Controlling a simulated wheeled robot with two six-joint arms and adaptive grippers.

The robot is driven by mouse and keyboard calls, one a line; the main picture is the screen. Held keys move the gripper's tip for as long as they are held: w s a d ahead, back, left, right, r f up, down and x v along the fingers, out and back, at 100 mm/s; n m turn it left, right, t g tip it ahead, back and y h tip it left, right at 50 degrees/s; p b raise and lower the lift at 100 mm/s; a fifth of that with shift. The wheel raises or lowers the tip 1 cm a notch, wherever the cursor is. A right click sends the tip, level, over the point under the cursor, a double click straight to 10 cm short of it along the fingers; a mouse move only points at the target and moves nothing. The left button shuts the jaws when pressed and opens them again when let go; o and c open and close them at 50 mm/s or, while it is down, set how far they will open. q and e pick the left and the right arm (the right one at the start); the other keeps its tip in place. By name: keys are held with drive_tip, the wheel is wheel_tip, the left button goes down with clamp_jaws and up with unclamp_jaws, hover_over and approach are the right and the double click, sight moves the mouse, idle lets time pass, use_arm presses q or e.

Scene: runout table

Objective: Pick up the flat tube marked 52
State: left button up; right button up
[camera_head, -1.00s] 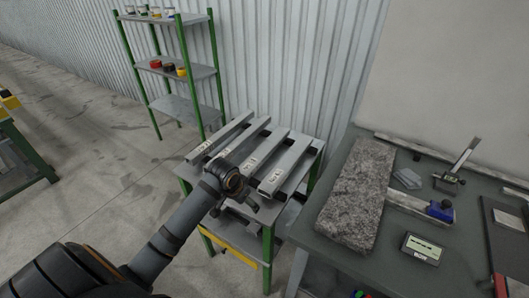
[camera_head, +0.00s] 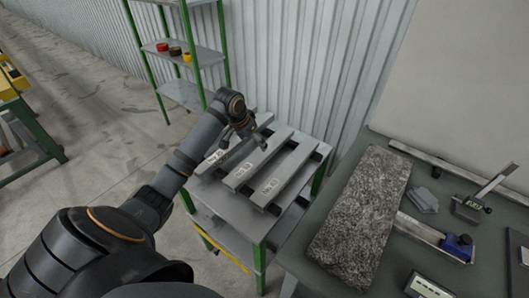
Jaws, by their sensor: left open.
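Several flat grey tubes lie side by side on a small green-legged table, each with a white label at its near end. I see a left tube (camera_head: 230,151) partly under my arm, a middle tube (camera_head: 262,157) and a right tube (camera_head: 287,174). The labels are too small for me to tell surely which one reads 52. My left gripper (camera_head: 257,142) is open and empty, above the far part of the left tube. I cannot tell its exact height. My forearm hides the area left of the tubes. My right gripper is not in view.
The tubes rest across dark supports on the runout table (camera_head: 237,208). At right, a workbench (camera_head: 395,255) holds a granite slab (camera_head: 360,215) and measuring tools. A green-framed shelf (camera_head: 205,53) stands behind, near the corrugated wall.

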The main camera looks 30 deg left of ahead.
sight(262, 152)
use_arm(q)
drive_tip(key=x, duration=0.2)
drive_tip(key=shift+d+f, duration=0.1)
drive_tip(key=shift+f, duration=0.3)
drive_tip(key=shift+w+f, duration=0.6)
drive_tip(key=shift+f, duration=0.15)
drive_tip(key=shift+w+d+f+p, duration=0.3)
drive_tip(key=shift+f+p, duration=0.15)
drive_tip(key=shift+p, duration=0.2)
drive_tip(key=x, duration=0.3)
drive_tip(key=shift+w+d+f+p, duration=0.1)
drive_tip(key=shift+d+f+p, duration=0.1)
drive_tip(key=shift+f+p, duration=0.1)
drive_tip(key=shift+w+f, duration=0.1)
drive_tip(key=c, duration=1.7)
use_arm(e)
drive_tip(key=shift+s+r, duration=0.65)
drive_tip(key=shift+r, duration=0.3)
